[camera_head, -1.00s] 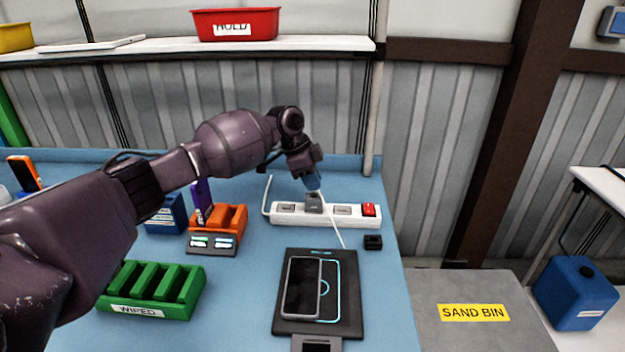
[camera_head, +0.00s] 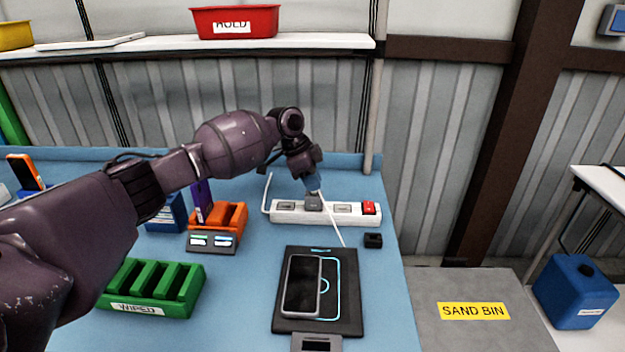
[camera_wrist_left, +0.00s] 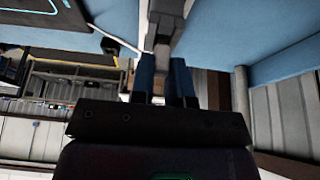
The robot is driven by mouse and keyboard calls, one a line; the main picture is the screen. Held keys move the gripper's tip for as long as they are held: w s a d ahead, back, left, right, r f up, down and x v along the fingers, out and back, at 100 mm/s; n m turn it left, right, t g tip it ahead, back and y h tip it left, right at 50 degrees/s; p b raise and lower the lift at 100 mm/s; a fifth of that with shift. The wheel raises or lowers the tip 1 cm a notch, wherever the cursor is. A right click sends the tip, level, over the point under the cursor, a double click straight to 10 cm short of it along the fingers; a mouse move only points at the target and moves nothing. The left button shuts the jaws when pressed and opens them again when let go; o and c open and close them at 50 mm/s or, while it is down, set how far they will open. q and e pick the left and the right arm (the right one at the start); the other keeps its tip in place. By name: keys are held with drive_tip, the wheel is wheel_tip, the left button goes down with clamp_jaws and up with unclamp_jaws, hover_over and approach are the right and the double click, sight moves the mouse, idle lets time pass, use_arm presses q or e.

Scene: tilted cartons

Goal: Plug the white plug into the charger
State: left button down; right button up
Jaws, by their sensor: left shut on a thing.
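The grey charger (camera_head: 314,203) sits upright in the white power strip (camera_head: 290,216). My left gripper (camera_head: 312,186) is directly above it, blue fingers pointing down and shut. In the left wrist view the fingers close on a small pale piece, the white plug (camera_wrist_left: 161,54), with the grey charger (camera_wrist_left: 167,20) just beyond it. The white cable (camera_head: 333,226) runs from the fingertips down to the bench. The fingers hide most of the plug, so I cannot tell whether it is in the charger's socket. My right gripper is in neither view.
A phone (camera_head: 301,288) lies on a black pad (camera_head: 346,312) in front of the strip. A small black block (camera_head: 373,241) lies near the bench's right edge. An orange holder (camera_head: 230,218) and green rack (camera_head: 150,290) stand left. Bare blue bench lies between.

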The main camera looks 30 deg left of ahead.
use_arm(q)
drive_tip(key=shift+f, duration=0.45)
idle(0.3)
drive_tip(key=c, duration=1.1)
unclamp_jaws()
drive_tip(key=shift+o, duration=0.4)
drive_tip(key=shift+r, duration=0.1)
drive_tip(key=shift+o, duration=0.4)
drive_tip(key=o, duration=0.3)
